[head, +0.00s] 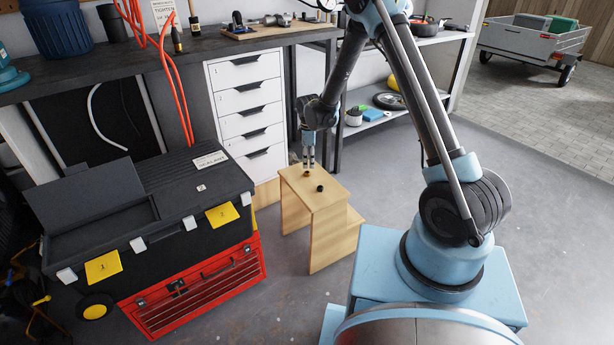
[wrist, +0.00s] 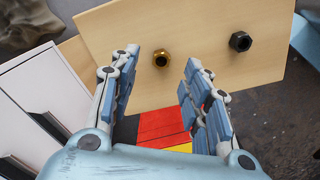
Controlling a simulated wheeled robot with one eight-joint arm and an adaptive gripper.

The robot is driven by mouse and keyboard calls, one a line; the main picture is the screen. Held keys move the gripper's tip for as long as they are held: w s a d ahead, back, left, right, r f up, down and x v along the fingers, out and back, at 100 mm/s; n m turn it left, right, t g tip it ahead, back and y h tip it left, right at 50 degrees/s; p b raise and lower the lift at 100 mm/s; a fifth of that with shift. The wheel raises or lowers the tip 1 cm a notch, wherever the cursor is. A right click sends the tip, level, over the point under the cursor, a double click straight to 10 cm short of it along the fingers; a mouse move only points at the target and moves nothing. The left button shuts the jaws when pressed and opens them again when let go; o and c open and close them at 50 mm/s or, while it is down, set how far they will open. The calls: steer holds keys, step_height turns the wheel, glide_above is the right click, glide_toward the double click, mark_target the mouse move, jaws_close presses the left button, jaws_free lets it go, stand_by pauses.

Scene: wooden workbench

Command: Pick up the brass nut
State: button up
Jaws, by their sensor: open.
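The brass nut (wrist: 161,59) lies on the light wooden step stool (wrist: 210,35), seen between and beyond my fingertips in the wrist view. In the head view the brass nut (head: 307,174) is a small spot just below my gripper (head: 309,164), partly hard to make out. In the wrist view my gripper (wrist: 161,75) is open, with one finger on each side of the nut and nothing between the fingers. A black nut (wrist: 240,41) lies to the right of the brass one; it also shows in the head view (head: 320,188).
White drawers (head: 247,110) stand behind the stool, under the dark workbench (head: 120,62). A black toolbox (head: 140,200) on a red tool chest (head: 200,290) stands left. Grey floor (head: 440,160) is open to the right of the stool.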

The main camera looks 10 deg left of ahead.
mark_target(308, 172)
steer(key=shift+s+f, duration=0.1)
steer(key=shift+f, duration=2.75)
jaws_close()
